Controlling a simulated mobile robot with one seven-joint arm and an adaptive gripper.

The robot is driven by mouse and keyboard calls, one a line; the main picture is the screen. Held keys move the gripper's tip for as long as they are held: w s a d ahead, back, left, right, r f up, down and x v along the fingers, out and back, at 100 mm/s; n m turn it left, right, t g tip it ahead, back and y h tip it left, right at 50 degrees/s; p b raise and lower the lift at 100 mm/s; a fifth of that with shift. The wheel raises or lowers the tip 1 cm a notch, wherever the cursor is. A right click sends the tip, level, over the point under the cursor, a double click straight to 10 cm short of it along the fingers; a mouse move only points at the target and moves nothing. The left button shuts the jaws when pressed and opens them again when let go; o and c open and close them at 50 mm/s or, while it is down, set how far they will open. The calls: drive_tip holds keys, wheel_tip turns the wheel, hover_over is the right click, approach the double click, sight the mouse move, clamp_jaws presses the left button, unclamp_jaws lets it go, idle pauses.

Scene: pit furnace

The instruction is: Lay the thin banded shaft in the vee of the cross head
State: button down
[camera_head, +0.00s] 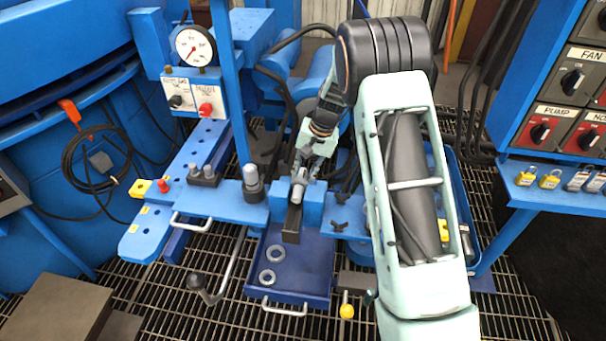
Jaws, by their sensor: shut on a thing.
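My gripper (300,176) reaches down over the middle of the blue cross head (312,207) and is shut on a short grey shaft (297,190). The shaft shows below the fingers, with its near end toward me; I cannot make out bands on it. A dark rectangular bar (292,224) sticks out toward me just below the shaft. The vee is hidden by the gripper and shaft, so I cannot tell whether the shaft touches it.
A blue tray (318,286) with two steel rings (275,253) lies below the cross head. Another blue tray (474,208), holding cylindrical parts, is partly hidden behind my arm. A gauge post (230,90) stands left of the gripper. A control panel (560,110) stands at right.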

drive_tip(key=shift+w+f+b, duration=0.1)
drive_tip(key=shift+f+b, duration=0.3)
drive_tip(key=shift+f, duration=0.15)
idle(0.4)
drive_tip(key=c, duration=1.7)
unclamp_jaws()
drive_tip(key=shift+c, duration=0.2)
drive_tip(key=shift+o, duration=0.6)
drive_tip(key=shift+f, duration=0.1)
drive_tip(key=v, duration=1.2)
